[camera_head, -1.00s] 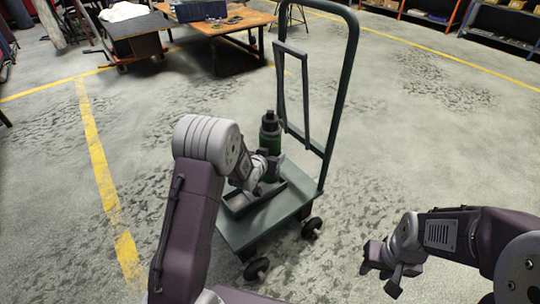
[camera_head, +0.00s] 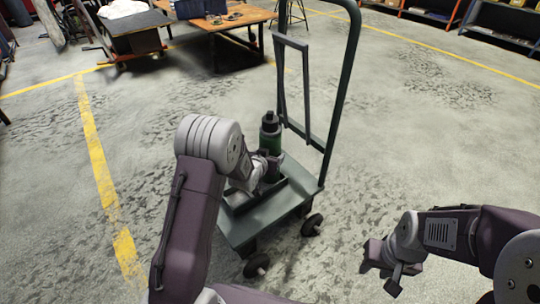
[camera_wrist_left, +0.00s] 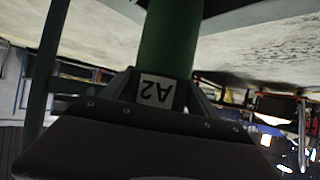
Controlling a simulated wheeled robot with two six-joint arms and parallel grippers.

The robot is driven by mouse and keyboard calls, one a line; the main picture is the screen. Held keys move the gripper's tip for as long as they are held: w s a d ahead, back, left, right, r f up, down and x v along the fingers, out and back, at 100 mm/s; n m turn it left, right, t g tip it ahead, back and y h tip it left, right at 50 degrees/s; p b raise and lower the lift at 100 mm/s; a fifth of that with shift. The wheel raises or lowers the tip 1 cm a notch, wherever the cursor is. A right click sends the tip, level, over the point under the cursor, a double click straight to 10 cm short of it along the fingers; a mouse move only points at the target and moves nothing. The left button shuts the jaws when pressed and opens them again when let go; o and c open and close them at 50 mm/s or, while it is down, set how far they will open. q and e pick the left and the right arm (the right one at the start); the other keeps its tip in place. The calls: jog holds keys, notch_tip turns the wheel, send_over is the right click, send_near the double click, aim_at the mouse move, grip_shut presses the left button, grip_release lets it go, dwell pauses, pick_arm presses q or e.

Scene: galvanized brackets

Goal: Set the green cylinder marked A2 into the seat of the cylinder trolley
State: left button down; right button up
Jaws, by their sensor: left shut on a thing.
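The green cylinder (camera_head: 270,136) has a dark cap and stands upright over the seat (camera_head: 235,207), a low dark frame on the trolley deck (camera_head: 250,226). My left gripper (camera_head: 270,164) is shut on the cylinder from the left. The left wrist view shows the green body (camera_wrist_left: 170,40) and the white A2 label (camera_wrist_left: 157,91), upside down, between the fingers. The arm and fingers hide part of the seat and the cylinder's lower end, so I cannot tell whether it touches the seat floor. My right gripper (camera_head: 380,272) is empty and open, at lower right.
The trolley's tall dark handle (camera_head: 343,95) rises just right of and behind the cylinder. A wooden table (camera_head: 230,24) and a dark bench stand at the back left, shelves (camera_head: 500,30) at the back right. The floor around the trolley is clear.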

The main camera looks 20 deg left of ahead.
pick_arm(q)
jog(key=shift+w+f+b, duration=0.1)
jog(key=shift+f+b, duration=0.85)
jog(key=shift+f, duration=0.2)
jog(key=shift+c, duration=0.7)
grip_release()
jog(key=shift+s+f, duration=0.2)
jog(key=shift+f, duration=0.1)
jog(key=p+v, duration=0.3)
jog(key=v, duration=0.6)
jog(key=shift+r+p, duration=0.25)
jog(key=shift+p, duration=0.1)
jog(key=shift+w, duration=0.1)
